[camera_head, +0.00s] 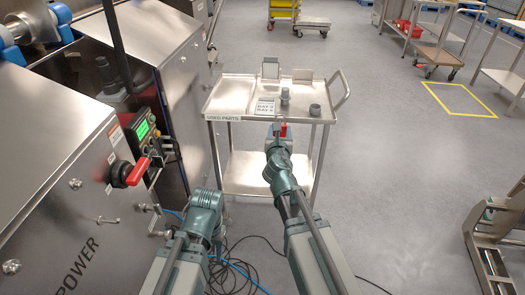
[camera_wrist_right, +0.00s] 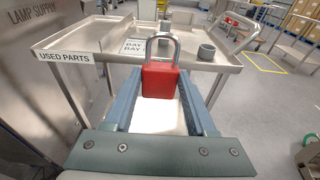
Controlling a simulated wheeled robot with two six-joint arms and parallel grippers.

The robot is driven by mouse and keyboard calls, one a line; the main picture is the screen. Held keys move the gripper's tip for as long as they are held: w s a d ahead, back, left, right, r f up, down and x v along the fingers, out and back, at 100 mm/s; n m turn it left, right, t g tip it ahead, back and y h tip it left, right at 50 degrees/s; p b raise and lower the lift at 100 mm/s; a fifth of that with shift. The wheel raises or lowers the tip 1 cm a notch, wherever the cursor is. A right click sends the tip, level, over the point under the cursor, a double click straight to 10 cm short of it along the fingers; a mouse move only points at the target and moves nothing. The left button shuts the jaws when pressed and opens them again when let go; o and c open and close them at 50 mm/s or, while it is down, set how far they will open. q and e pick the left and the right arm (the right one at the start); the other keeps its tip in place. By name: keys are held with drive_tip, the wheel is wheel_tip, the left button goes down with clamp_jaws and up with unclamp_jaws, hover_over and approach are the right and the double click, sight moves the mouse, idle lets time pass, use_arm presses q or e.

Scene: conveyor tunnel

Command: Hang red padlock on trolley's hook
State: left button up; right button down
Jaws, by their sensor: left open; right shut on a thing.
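The red padlock (camera_head: 283,130) is upright in my right gripper (camera_head: 279,136), just in front of the trolley's front edge. In the right wrist view the red padlock (camera_wrist_right: 160,80) sits between the blue fingers of the right gripper (camera_wrist_right: 162,103), shackle up. The shackle overlaps the front edge of the trolley (camera_wrist_right: 110,58) in that view; I cannot tell whether they touch. I cannot make out the hook. My left gripper (camera_head: 165,221) is open and empty, low beside the steel machine at the left.
The trolley's top (camera_head: 235,97) holds a sign (camera_head: 265,106) and small grey parts (camera_head: 315,109). A steel machine (camera_head: 75,150) with a red switch handle (camera_head: 129,174) stands close on the left. Cables (camera_head: 245,265) lie on the floor. Floor right of the trolley is clear.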

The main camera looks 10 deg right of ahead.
drive_tip(key=w+d+f+b, duration=0.1)
drive_tip(key=w+f+b, duration=0.4)
drive_tip(key=f+b, duration=0.3)
drive_tip(key=shift+w+f+b, duration=0.15)
drive_tip(key=shift+f+b, duration=0.15)
drive_tip(key=shift+f, duration=0.1)
drive_tip(key=shift+w+d, duration=0.15)
idle(0.8)
drive_tip(key=shift+r+x, duration=0.2)
drive_tip(key=shift+x, duration=1.1)
drive_tip(key=shift+r+x, duration=0.2)
drive_tip(key=shift+x, duration=1.15)
drive_tip(key=shift+f+b, duration=0.8)
drive_tip(key=shift+c, duration=0.7)
unclamp_jaws()
